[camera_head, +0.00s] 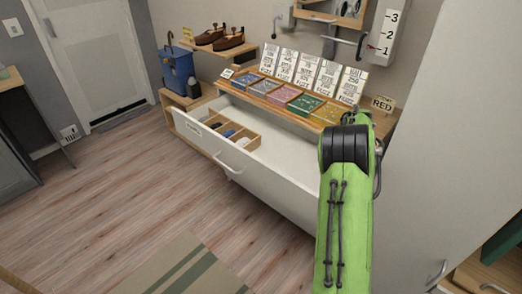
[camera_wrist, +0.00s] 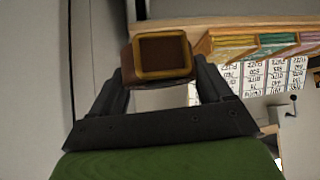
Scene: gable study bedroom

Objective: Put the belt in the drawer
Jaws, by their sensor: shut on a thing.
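The belt (camera_wrist: 163,57) is brown with a square gold-coloured buckle and shows in the wrist view between my fingers. My gripper (camera_wrist: 162,78) is shut on it, one dark finger on each side. In the head view my green arm hides the belt and most of my gripper, near the right end of the dresser. The white drawer (camera_head: 262,183) stands pulled open below the wooden top. Its right part (camera_head: 290,155) looks empty where it shows; my arm covers its far right end.
A wooden divider tray (camera_head: 240,142) with small dark and blue items fills the drawer's left part. A tall pale cabinet (camera_head: 440,130) stands close right. Floor at left is clear.

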